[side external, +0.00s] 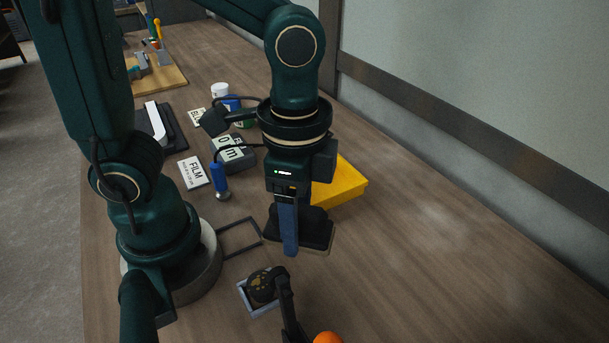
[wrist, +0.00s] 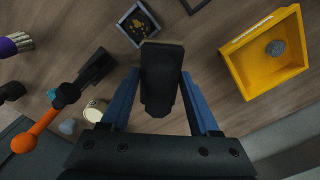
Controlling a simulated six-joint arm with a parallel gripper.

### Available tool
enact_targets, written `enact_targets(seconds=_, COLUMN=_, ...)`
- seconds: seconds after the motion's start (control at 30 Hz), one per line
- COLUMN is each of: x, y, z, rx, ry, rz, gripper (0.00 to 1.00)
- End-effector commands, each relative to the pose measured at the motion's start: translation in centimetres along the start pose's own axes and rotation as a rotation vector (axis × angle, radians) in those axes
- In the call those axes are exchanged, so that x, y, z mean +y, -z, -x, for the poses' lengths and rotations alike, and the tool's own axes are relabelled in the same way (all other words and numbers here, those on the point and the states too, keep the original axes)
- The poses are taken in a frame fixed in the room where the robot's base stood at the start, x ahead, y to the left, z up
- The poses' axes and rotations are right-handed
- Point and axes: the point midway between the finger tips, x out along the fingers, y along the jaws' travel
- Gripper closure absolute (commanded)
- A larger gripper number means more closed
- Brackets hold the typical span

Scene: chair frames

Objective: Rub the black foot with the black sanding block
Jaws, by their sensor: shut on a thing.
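My gripper (side external: 290,250) is shut on the black sanding block (side external: 318,228) and holds it above the wooden bench, apart from other things. In the wrist view the block (wrist: 160,75) is between the two blue fingers of my gripper (wrist: 160,105). A black end piece (wrist: 98,68) on an orange rod lies left of the block in the wrist view. It looks like the black foot, but I cannot be sure. In the side view this black piece (side external: 288,300) rises at the bottom, below my gripper, with an orange ball beside it.
A yellow box (side external: 345,185) is behind my gripper. FILM card (side external: 193,172), blue-handled tool (side external: 219,178) and empty frame (side external: 240,238) lie left. The bench's right is clear.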

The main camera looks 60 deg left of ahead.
Motion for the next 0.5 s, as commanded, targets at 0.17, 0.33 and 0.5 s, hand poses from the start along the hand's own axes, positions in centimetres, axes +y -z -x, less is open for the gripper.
enact_targets(seconds=0.17, x=0.0, y=0.01, z=0.64, rx=0.002, ry=0.0, rz=0.0, gripper=0.82)
enact_targets(seconds=0.33, x=0.01, y=0.0, z=0.62, rx=0.001, ry=0.0, rz=0.0, gripper=0.82)
enact_targets(seconds=0.5, x=-0.03, y=0.09, z=1.2, rx=0.004, ry=0.001, rz=0.0, gripper=0.82)
